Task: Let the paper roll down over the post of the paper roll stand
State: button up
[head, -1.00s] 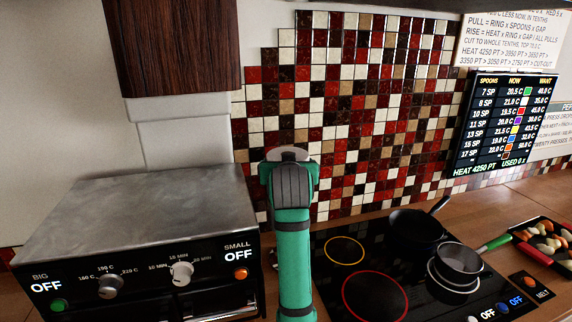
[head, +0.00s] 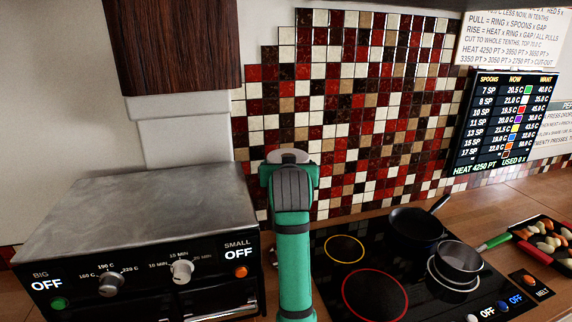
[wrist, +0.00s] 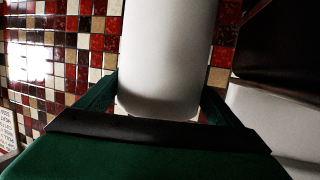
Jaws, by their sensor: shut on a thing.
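The paper roll (wrist: 166,55) is a plain white cylinder in the wrist view. It runs from the top edge down between the two dark green fingers of my gripper (wrist: 157,98). The gripper is shut on the roll, with a finger on each side. In the head view my green arm stands in front of the tiled wall and hides the gripper's fingers. I cannot make out the paper roll stand or its post in either view, so I cannot tell how the roll sits relative to the post.
A black oven (head: 140,235) with a grey metal top stands at the left. A black hob (head: 345,275) with a dark frying pan (head: 416,224) and a small pot (head: 459,262) is at the right. A tray of food (head: 545,240) lies beyond. The tiled wall (head: 350,100) is behind.

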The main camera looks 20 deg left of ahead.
jog(key=shift+f, duration=1.2)
